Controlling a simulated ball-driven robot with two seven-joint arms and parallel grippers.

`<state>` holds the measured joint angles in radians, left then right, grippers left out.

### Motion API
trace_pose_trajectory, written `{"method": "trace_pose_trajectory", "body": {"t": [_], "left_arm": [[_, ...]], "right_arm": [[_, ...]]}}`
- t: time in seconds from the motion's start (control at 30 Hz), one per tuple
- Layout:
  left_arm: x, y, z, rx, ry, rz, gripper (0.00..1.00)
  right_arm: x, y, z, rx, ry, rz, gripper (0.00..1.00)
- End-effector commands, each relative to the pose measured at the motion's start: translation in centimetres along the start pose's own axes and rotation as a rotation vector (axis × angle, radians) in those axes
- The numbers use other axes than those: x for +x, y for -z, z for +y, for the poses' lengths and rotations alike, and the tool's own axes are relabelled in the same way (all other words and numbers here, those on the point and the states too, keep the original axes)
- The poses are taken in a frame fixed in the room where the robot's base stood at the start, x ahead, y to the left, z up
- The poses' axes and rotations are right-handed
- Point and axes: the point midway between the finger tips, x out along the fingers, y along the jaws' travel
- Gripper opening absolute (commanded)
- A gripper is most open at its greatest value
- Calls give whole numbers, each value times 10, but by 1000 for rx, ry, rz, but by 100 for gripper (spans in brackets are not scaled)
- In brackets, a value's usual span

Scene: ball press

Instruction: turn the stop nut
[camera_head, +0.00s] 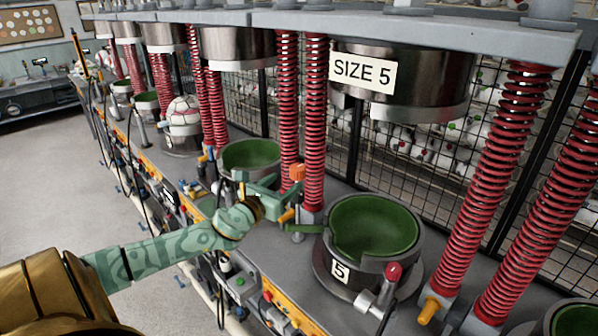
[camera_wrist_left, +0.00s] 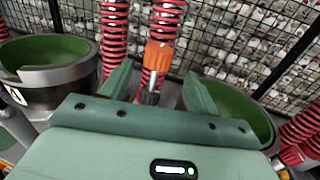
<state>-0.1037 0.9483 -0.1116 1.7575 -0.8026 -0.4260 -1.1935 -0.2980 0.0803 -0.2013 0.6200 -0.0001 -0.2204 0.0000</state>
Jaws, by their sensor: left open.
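An orange nut (camera_head: 297,172) sits on a grey upright post between two green-lined cups, beside the red springs. I take it to be the stop nut. In the left wrist view the orange nut (camera_wrist_left: 159,55) is on its metal rod, just beyond and between my fingertips. My left gripper (camera_head: 283,194) is open in the head view, close to the post; its two green fingers also show apart in the left wrist view (camera_wrist_left: 158,88). I cannot tell whether a finger touches the post. My right gripper is not in view.
The cup labelled 5 (camera_head: 340,276) has a red-knobbed lever (camera_head: 393,272) in front. Another green-lined cup (camera_head: 250,156) stands farther back. Red springs (camera_head: 315,120) rise to the press heads, one marked SIZE 5 (camera_head: 362,72). Black wire mesh runs behind. The floor at left (camera_head: 60,175) is clear.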

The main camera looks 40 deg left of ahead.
Motion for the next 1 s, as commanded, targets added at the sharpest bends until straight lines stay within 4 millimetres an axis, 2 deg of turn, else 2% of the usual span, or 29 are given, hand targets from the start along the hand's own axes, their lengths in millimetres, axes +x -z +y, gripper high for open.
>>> {"method": "trace_pose_trajectory", "body": {"t": [0.2, 0.4, 0.53, 0.8, 0.87, 0.97, 1.0], "left_arm": [[45, -1, 1, -4, -3, -3, 61], [72, 0, 0, -3, -2, -2, 61], [79, 1, 0, -1, -1, 0, 61], [81, 0, 0, -1, 0, 0, 61], [81, 0, 0, -1, 0, 1, 47], [81, 0, 0, -2, 0, 1, 19], [81, 0, 0, -2, 0, 1, 16]], "right_arm": [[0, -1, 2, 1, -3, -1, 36], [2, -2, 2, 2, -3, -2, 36], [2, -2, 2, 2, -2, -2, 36], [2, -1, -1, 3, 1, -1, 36], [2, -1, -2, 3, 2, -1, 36], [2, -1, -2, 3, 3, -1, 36], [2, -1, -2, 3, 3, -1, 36]]}}
